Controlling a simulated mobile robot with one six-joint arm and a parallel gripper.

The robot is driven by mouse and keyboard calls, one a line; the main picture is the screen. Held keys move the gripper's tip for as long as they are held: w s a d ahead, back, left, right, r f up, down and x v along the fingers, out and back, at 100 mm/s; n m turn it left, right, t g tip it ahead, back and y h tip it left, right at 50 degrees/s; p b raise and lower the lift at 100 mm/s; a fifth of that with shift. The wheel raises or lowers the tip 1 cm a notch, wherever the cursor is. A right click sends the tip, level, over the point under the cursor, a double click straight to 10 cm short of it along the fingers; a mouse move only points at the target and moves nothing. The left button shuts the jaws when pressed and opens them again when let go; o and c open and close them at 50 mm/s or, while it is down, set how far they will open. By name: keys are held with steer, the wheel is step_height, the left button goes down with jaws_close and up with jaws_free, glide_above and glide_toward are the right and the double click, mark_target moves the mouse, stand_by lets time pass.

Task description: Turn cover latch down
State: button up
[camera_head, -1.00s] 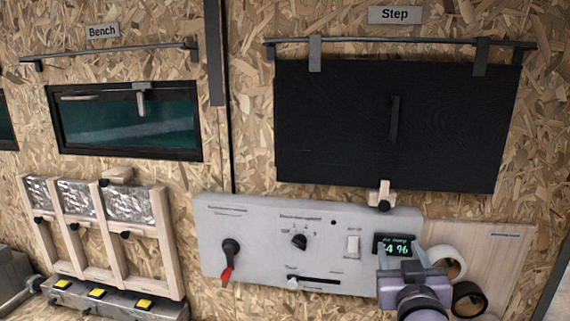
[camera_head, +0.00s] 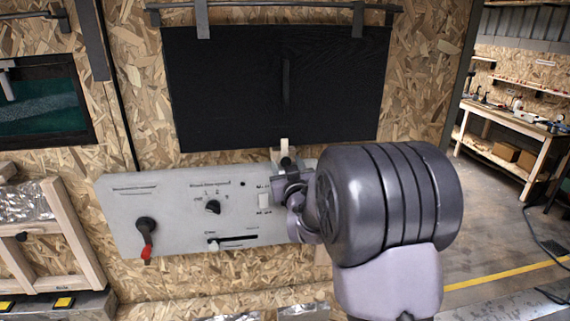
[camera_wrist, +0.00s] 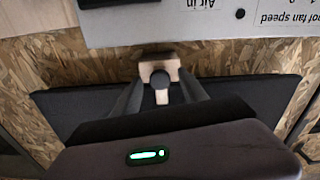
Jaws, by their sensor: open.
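The cover latch, a pale wooden piece with a dark round knob, sits at the bottom edge of the black cover (camera_head: 235,90) under the Step rail. In the head view its tab (camera_head: 284,145) points up over the cover's edge; the rest is partly behind my gripper (camera_head: 287,172). In the wrist view, which is upside down, the latch (camera_wrist: 159,68) shows its wide block, knob and narrow bar reaching onto the cover (camera_wrist: 55,100). My gripper (camera_wrist: 160,77) is open, with one dark finger on each side of the latch. I cannot tell if the fingers touch it.
A grey control panel (camera_head: 175,215) with a red-tipped lever (camera_head: 147,240), dial and slider lies just below the cover. Wooden frames (camera_head: 60,235) stand at the left. Open floor and a workbench (camera_head: 510,125) are at the right.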

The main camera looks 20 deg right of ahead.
steer(key=shift+s, duration=0.1)
steer(key=shift+c, duration=0.9)
jaws_close()
